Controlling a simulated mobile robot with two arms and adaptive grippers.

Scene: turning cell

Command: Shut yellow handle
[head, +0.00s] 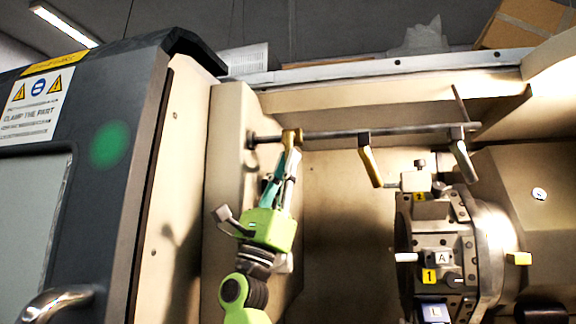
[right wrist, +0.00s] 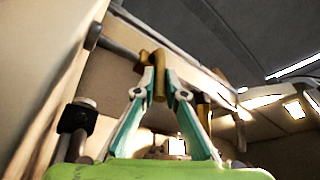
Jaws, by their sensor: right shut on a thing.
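A grey bar (head: 330,134) runs across the machine's interior with three handles on it. The left one is an ochre-yellow handle (head: 291,137). My right gripper (head: 290,156) is at this handle, and in the right wrist view its fingertips (right wrist: 160,88) are closed on the ochre-yellow handle (right wrist: 159,70) from both sides. The gripper hides the handle's lower part in the head view. A second yellow handle (head: 370,163) hangs down at the middle of the bar, clear of the gripper. A grey handle (head: 462,160) hangs at the right end. My left gripper is not in view.
A chuck (head: 490,240) with numbered yellow jaw labels stands at the right, below the bar. A dark door (head: 120,150) with a metal grip fills the left. The cream wall panel (head: 345,235) between my arm and the chuck has free room before it.

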